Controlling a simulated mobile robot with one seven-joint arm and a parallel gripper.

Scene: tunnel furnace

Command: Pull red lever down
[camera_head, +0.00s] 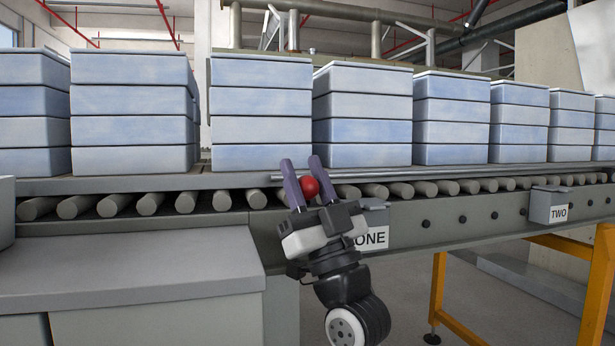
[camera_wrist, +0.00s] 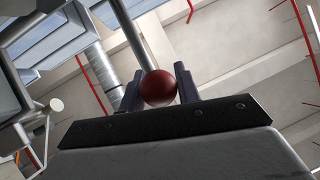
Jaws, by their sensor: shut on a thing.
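The red lever's round knob (camera_head: 309,187) shows between the two purple-grey fingers of my gripper (camera_head: 302,180), in front of the roller conveyor and above the "ONE" label. In the wrist view the red knob (camera_wrist: 158,88) sits between the two dark fingers of my gripper (camera_wrist: 158,86). The fingers are shut on the knob. The lever's rod below the knob is hidden behind my gripper in the head view.
The roller conveyor (camera_head: 225,200) runs across the view. Stacks of pale blue blocks (camera_head: 362,115) stand behind it. A grey box marked "TWO" (camera_head: 549,205) is at the right, with an orange leg frame (camera_head: 567,280) below. A grey cabinet (camera_head: 150,275) is at the lower left.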

